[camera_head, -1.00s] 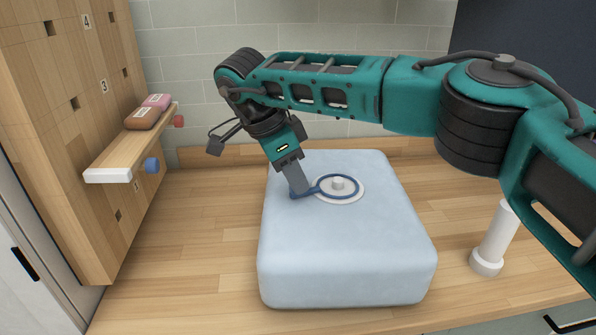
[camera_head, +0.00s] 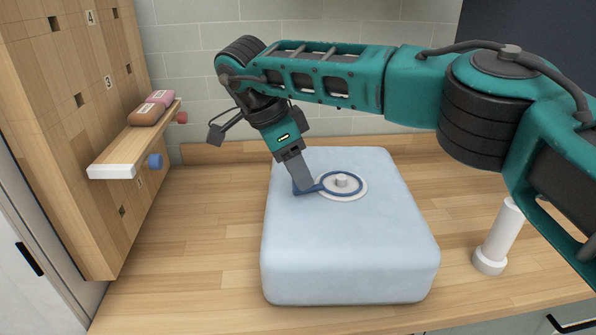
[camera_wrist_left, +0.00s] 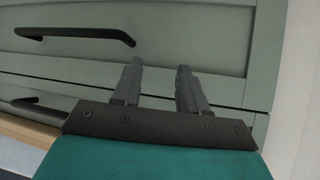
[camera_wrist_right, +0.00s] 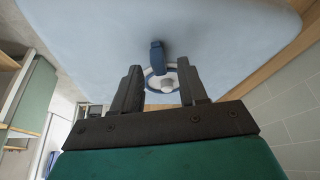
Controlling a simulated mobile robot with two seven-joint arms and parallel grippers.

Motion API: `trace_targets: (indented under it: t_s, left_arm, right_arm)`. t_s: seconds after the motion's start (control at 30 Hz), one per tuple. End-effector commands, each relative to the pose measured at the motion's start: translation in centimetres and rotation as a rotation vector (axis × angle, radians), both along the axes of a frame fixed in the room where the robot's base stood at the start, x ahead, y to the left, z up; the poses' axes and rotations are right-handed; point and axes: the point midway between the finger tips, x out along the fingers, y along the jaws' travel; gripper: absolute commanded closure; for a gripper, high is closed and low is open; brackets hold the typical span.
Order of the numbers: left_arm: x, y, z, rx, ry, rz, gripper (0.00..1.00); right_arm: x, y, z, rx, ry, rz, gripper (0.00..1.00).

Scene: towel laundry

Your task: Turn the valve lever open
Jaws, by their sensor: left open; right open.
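The valve lever is a blue ring with a short arm (camera_head: 309,188) around a white knob (camera_head: 341,180), on top of a pale blue box (camera_head: 350,245). The arm points left in the head view. My right gripper (camera_head: 304,184) reaches down at the arm's outer end. In the right wrist view the blue lever end (camera_wrist_right: 157,54) and the white knob (camera_wrist_right: 167,86) show between the open fingers of the right gripper (camera_wrist_right: 158,75). I cannot tell whether a finger touches the lever. My left gripper (camera_wrist_left: 160,68) is open and empty, facing grey-green drawers.
A wooden pegboard (camera_head: 60,120) with a shelf (camera_head: 130,150) holding brown and pink packets stands at the left. A white cylinder (camera_head: 498,238) stands at the right. The wooden counter (camera_head: 190,240) left of the box is clear. A black drawer handle (camera_wrist_left: 80,34) shows in the left wrist view.

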Motion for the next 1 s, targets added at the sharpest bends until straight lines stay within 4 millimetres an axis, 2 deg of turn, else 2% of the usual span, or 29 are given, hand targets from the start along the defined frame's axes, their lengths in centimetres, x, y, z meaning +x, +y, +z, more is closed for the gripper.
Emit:
trace_targets:
  t_s: [0.43,0.67,1.0]
  left_arm:
    - [0.4,0.1,1.0,0.001,-0.009,0.000,0.57]
    - [0.4,0.0,1.2,0.001,-0.010,0.000,0.57]
    - [0.4,0.0,1.2,0.000,-0.008,0.001,0.57]
  right_arm:
    - [-1.1,3.6,9.0,0.001,-0.004,0.001,0.57]
    - [-1.3,4.3,10.7,0.000,-0.001,0.002,0.57]
    - [-1.4,4.3,10.8,0.001,0.000,0.001,0.57]
